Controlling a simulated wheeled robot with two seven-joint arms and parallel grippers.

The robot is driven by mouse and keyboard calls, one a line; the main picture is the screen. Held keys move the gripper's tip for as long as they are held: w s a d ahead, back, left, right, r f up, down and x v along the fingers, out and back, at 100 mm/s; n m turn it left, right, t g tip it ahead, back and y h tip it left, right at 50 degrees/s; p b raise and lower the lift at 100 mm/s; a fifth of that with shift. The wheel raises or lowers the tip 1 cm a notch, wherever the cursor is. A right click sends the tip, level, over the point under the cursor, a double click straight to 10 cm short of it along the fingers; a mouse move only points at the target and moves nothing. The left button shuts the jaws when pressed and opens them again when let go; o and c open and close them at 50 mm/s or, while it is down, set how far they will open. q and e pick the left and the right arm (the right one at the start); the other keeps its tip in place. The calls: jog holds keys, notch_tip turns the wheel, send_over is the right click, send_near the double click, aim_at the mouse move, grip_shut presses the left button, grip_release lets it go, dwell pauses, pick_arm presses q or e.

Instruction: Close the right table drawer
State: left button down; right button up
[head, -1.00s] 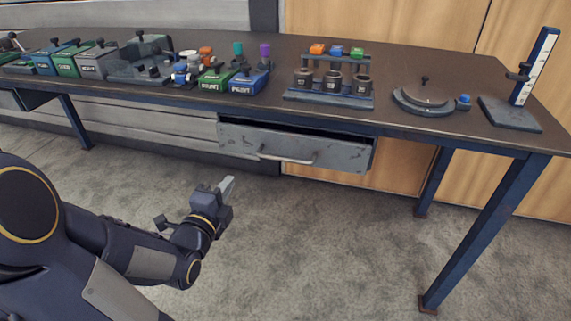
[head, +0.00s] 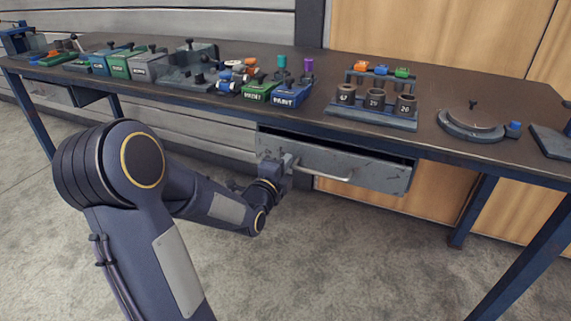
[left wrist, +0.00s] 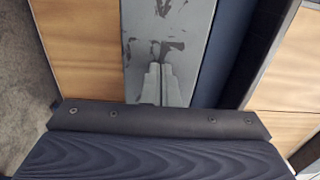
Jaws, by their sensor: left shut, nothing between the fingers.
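The right table drawer (head: 380,172) is a worn grey metal drawer under the table top, with a pale bar handle (head: 325,175). It stands out from the table, with a dark gap above its front. My left gripper (head: 290,162) is at the left part of the drawer front, left of the handle. In the left wrist view the shut, empty fingers (left wrist: 158,84) point at the scuffed grey drawer front (left wrist: 168,30); whether they touch it I cannot tell. My right gripper is not in view.
The dark table top (head: 320,68) carries small bins (head: 292,95), a socket rack (head: 375,118) and a round gauge (head: 472,124). Blue table legs (head: 475,212) stand at the right. Another drawer (head: 52,93) is at the far left. The floor in front is clear.

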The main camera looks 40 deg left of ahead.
pick_arm(q)
jog(key=shift+w, duration=0.1)
jog(key=shift+r+b+x, duration=0.25)
jog(key=shift+b+x, duration=0.55)
jog(key=shift+x, duration=0.4)
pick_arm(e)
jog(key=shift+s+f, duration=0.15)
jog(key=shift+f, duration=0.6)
pick_arm(q)
jog(key=shift+a, duration=0.1)
